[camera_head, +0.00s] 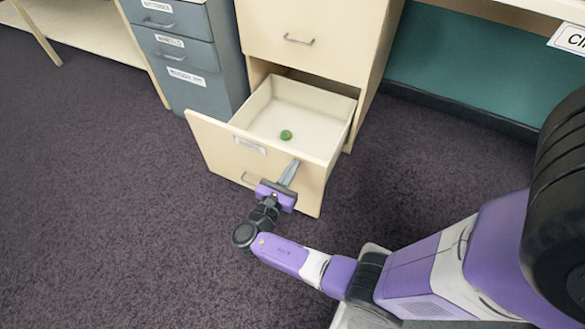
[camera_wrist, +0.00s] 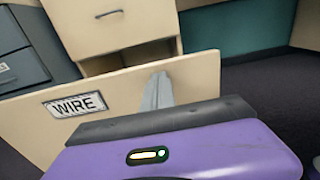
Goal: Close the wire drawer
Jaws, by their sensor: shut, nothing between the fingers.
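The wire drawer is the cream bottom drawer, pulled well out of its cabinet. Its front panel (camera_head: 222,150) carries a white label, which reads WIRE (camera_wrist: 75,104) in the wrist view. A handle (camera_head: 249,180) sits below the label, partly hidden by my gripper. My gripper (camera_head: 292,167) is shut and empty. Its grey fingers are in front of the right half of the drawer front, with their tips near the top edge. They also show against the panel in the wrist view (camera_wrist: 158,90). I cannot tell whether they touch it.
A small green item (camera_head: 286,135) lies inside the drawer. A closed cream drawer (camera_head: 300,25) is above it. A grey-blue cabinet (camera_head: 195,75) with labelled drawers stands to the left. Dark carpet (camera_head: 100,210) is clear at the left and front.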

